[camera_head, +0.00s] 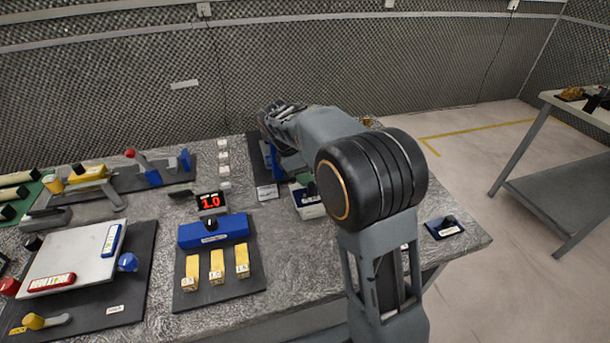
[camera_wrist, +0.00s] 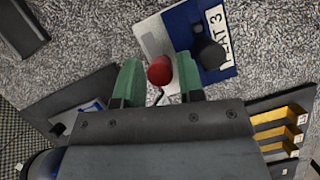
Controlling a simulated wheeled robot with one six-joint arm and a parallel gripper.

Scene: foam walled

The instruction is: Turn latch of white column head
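In the wrist view my gripper (camera_wrist: 160,78) has two green fingers, which stand apart. A round red knob (camera_wrist: 159,70) shows in the gap between the fingertips; I cannot tell whether they touch it. Just beyond it is a white and blue unit (camera_wrist: 185,38) with a black knob (camera_wrist: 210,54) and a partly covered label ending in "T 3". I cannot tell for certain which part is the white column head or its latch.
A blue block with yellow bars (camera_head: 216,265) on a dark plate lies left of my arm. A grey panel (camera_head: 75,262) with coloured handles is further left. A small blue switch box (camera_head: 444,228) sits near the table's right edge.

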